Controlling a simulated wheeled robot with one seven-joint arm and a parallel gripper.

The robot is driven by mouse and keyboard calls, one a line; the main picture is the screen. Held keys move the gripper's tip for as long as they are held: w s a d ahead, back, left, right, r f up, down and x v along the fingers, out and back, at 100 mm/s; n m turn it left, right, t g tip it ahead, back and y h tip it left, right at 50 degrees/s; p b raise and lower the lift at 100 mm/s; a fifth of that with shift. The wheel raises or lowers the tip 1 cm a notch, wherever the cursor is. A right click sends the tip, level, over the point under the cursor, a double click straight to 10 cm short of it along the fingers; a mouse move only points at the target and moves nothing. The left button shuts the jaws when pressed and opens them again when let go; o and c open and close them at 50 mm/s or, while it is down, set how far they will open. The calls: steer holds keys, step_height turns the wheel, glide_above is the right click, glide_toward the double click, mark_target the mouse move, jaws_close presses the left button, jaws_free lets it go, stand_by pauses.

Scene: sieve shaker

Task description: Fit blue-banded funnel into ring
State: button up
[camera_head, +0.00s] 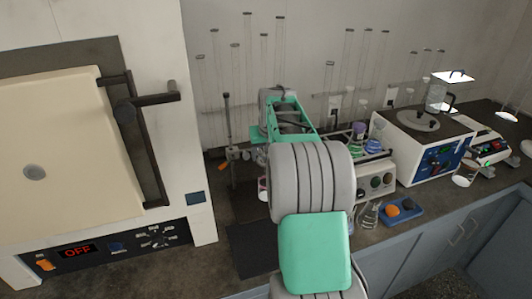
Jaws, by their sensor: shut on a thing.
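My arm reaches away from me over the bench. Its far end is in the middle of the view, and my gripper is hidden behind my own arm links. No blue-banded funnel can be made out in a grip. A thin dark upright stand (228,125) with an orange clamp part (225,166) is just left of my arm. No ring can be clearly seen on it. A small pale and pink vessel (263,188) shows partly beside my arm, low near the stand.
A large furnace (70,160) with a dark handle fills the left. A white and blue instrument (425,145) stands at right. A flask (368,215) and a blue tray (408,211) with orange and dark balls sit near the bench front. Thin glass rods line the back wall.

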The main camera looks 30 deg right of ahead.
steer(key=shift+f, duration=0.2)
stand_by(0.4)
steer(key=o, duration=1.5)
steer(key=shift+r+p, duration=2.05)
steer(key=shift+r, duration=0.95)
